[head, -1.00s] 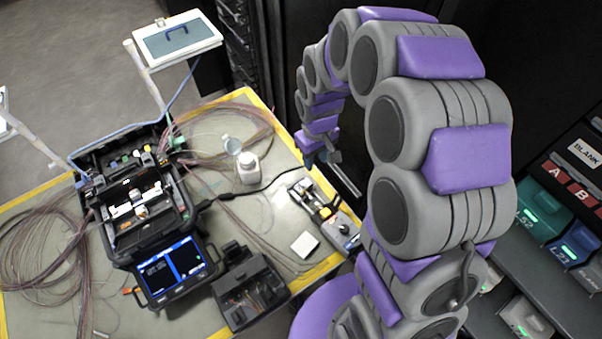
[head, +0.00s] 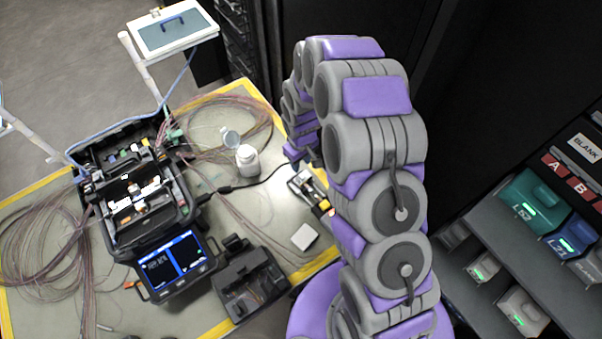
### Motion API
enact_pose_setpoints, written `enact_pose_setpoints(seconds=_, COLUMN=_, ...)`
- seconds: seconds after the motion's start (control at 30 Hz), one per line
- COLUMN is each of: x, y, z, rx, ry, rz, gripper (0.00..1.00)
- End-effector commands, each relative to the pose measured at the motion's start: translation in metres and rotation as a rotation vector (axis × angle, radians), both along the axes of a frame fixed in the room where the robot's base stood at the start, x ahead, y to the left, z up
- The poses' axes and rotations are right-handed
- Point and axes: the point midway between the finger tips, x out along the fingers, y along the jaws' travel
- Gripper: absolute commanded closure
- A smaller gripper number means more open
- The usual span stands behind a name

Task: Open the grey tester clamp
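A small tester-like device (head: 307,188) with light grey, black and yellow parts lies near the right edge of the work mat. Its lower right part is hidden behind my arm. I cannot make out whether its grey clamp is open or shut. My gripper (head: 313,158) is at the end of my purple and grey arm, just above the device in the picture. Its fingers are small, dark and mostly hidden by the arm, so their opening and any contact do not show.
A fusion splicer (head: 145,215) with a lit screen stands on the mat (head: 205,318). Loose fibres lie around. A rack with lit modules (head: 540,205) is at right.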

Motion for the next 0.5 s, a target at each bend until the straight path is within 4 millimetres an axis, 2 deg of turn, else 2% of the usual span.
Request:
enact_pose_setpoints(seconds=0.03, x=-0.001, y=0.000, z=-0.011, rx=-0.002, ry=0.004, rz=0.000, gripper=0.62)
enact_pose_setpoints(seconds=0.3, x=-0.001, y=-0.001, z=-0.056, rx=-0.001, ry=0.002, rz=0.001, gripper=0.62)
enact_pose_setpoints(seconds=0.5, x=0.000, y=-0.001, z=-0.076, rx=-0.001, ry=0.001, rz=0.001, gripper=0.62)
